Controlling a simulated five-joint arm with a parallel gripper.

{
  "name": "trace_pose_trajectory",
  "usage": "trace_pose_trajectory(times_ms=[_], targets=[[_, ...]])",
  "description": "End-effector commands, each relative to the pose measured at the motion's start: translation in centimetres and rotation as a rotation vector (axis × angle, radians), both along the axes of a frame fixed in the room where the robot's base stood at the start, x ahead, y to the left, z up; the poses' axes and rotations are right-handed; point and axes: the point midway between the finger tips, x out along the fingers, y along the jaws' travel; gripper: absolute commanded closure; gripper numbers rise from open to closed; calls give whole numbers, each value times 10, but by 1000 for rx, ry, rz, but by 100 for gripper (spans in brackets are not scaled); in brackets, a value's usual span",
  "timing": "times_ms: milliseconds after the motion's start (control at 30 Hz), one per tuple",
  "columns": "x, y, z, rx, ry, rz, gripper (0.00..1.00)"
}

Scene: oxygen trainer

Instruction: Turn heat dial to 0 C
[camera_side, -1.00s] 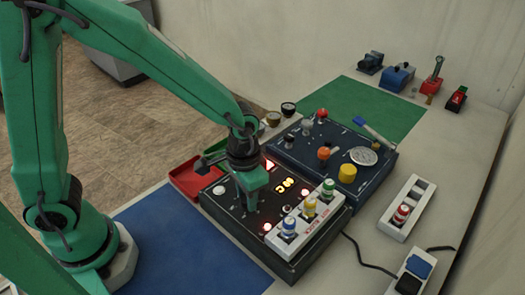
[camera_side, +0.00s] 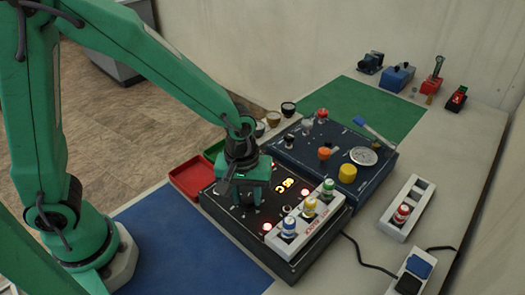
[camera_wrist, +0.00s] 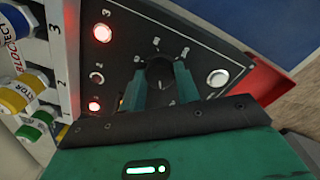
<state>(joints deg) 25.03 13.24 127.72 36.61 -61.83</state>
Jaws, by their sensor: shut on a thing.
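The heat dial (camera_wrist: 159,73) is a dark round knob on the black panel, ringed by small white marks, in the wrist view. My gripper (camera_wrist: 161,84) is shut on it, one green finger on each side. The dial's pointer cannot be read. In the side view my gripper (camera_side: 245,200) stands low over the left part of the black console (camera_side: 253,240) and hides the dial. The orange display (camera_side: 293,187) beside it is lit; its digits are too small to read surely.
A white strip (camera_side: 312,228) with blue, yellow and green connectors lies across the console's front right. A dark blue console (camera_side: 302,155) with coloured knobs stands behind. Red lights (camera_wrist: 102,33) and a white button (camera_wrist: 218,78) flank the dial. A red tray (camera_side: 187,183) sits at the left.

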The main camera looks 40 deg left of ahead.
Motion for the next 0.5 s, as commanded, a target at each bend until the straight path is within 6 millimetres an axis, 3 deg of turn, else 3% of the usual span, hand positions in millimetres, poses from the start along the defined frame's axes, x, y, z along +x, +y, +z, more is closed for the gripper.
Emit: trace_pose_trajectory(times_ms=[500], targets=[[-2, 1, 0, -1, 6, 97, 91]])
